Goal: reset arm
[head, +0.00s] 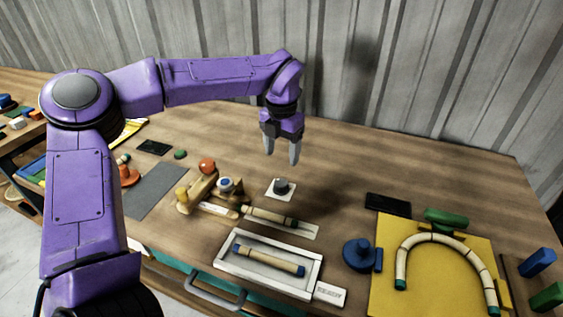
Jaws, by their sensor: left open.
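My left arm is purple and comes in from the left in the head view, bent over the wooden table (420,165). Its gripper (281,150) points down with its two grey fingers apart and nothing between them. It hangs above the table, over and behind a small dark knob on a white square (281,188). My right gripper is not in view.
A white tray (222,263) holds a rattan piece (270,260); another piece (268,217) lies behind it. A yellow board (385,295) bears a bent rattan arch (446,239). A blue round knob (358,254) stands beside it. The table's back right is clear.

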